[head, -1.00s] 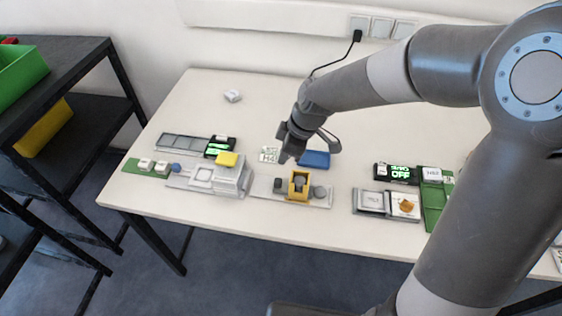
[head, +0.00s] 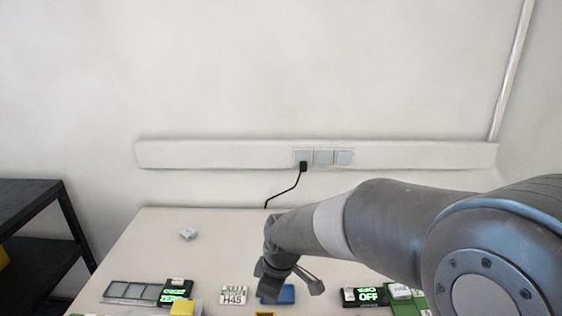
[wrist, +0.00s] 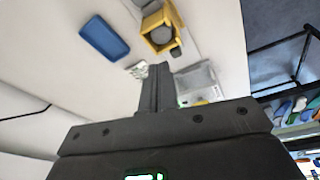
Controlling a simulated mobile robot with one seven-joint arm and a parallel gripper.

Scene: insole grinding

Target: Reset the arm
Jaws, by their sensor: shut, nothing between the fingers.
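My gripper (head: 268,292) hangs above the table beside the blue tray (head: 284,295) in the head view. In the wrist view the gripper's fingers (wrist: 158,72) are together with nothing between them. The blue tray also shows at the upper left there (wrist: 103,38), apart from the fingers. The arm reaches in from the right of the head view, bent, and covers part of the table.
The table (head: 225,245) holds a white label card (head: 233,295), a display reading OFF (head: 368,296), a grey compartment tray (head: 130,291) and a small white object (head: 188,233). A yellow fixture (wrist: 160,30) stands beyond the fingers. A black shelf (head: 40,235) is at left.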

